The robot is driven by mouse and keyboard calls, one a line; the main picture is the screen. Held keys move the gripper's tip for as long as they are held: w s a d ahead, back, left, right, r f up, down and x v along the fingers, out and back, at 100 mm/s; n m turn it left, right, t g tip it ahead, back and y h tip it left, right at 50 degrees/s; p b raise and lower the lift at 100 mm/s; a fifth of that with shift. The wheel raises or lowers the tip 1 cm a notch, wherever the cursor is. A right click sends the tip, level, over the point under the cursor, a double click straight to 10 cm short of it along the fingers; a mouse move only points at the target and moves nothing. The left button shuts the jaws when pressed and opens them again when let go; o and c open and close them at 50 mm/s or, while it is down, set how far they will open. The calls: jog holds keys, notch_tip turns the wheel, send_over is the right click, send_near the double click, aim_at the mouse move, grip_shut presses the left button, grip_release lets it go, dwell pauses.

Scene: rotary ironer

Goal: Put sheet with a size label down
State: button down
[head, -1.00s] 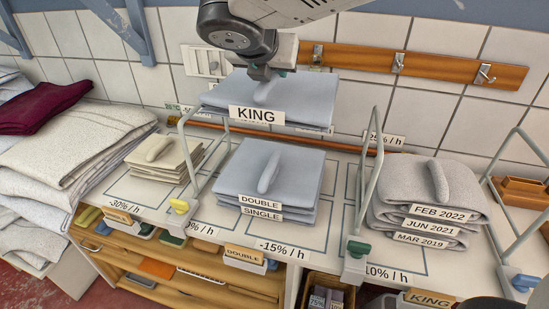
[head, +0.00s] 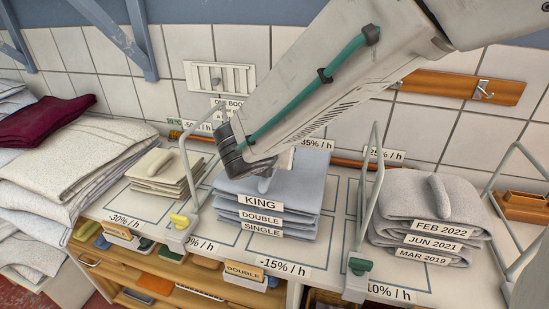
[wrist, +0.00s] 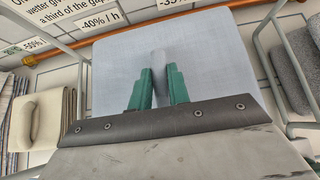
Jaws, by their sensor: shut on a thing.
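The blue-grey KING sheet (head: 302,190) lies flat on top of the stack of the DOUBLE sheet (head: 305,213) and the SINGLE sheet (head: 300,232) in the head view. Its label faces the front, above the other two labels. No clear gap shows between it and the stack. My gripper (head: 266,182) is over the sheet's middle, shut on its raised grip. In the wrist view my gripper's green fingers (wrist: 160,88) stand on either side of the grip (wrist: 159,66), and the KING sheet (wrist: 215,60) fills the middle. My arm hides part of the sheet's back.
Metal hoop rails (head: 186,165) and (head: 370,200) stand left and right of the stack. A small cream stack (head: 165,180) is at left, a grey dated stack (head: 430,205) at right. A copper pipe (head: 345,163) runs behind. Large folded linens (head: 70,145) fill the far left.

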jog(key=shift+f, duration=0.25)
jog(key=shift+f, duration=0.1)
jog(key=c, duration=1.3)
grip_release()
jog(key=shift+f, duration=0.1)
